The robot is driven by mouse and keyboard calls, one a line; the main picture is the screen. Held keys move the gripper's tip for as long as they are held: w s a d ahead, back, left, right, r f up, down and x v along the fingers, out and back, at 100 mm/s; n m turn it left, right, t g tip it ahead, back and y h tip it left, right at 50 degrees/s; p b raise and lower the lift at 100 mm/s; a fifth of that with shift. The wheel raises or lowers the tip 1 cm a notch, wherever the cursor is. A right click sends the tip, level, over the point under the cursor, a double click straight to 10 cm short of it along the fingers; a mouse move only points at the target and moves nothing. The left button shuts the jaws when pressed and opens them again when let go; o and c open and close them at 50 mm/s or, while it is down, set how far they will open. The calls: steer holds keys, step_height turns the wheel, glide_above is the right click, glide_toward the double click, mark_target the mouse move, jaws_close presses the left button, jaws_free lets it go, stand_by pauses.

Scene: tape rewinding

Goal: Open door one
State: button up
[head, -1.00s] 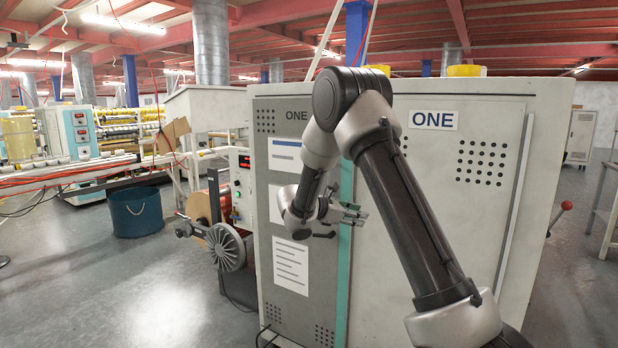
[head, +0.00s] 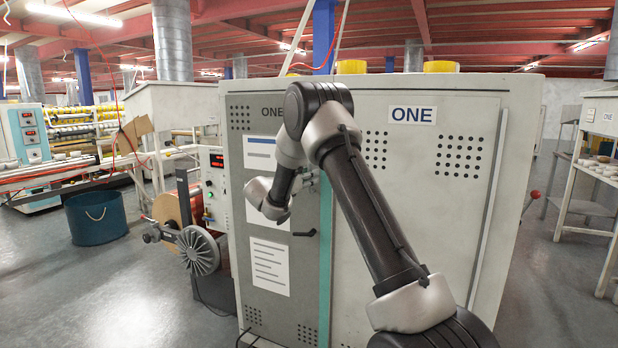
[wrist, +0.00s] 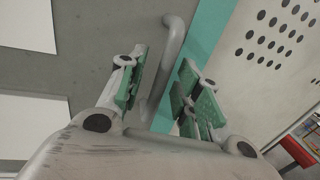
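Door one is the grey cabinet door (head: 265,215) labelled ONE, with white sheets on it; it looks closed. Its dark lever handle (head: 305,233) is near the right edge, beside a teal strip (head: 326,250). My gripper (head: 312,178) is in front of the door, above the handle in the head view and partly hidden by my arm. In the wrist view my gripper (wrist: 158,85) is open, with green pads apart. The grey handle (wrist: 172,50) shows in the gap between the fingers, close to the left one; contact cannot be told.
A wide light panel (head: 420,230), also labelled ONE, is right of the door. A reel machine (head: 195,245) and blue bin (head: 96,216) stand left. A shelf table (head: 590,180) stands at the right. Floor at front left is clear.

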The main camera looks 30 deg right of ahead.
steer(key=shift+w+d, duration=0.2)
steer(key=shift+d, duration=0.25)
jaws_close()
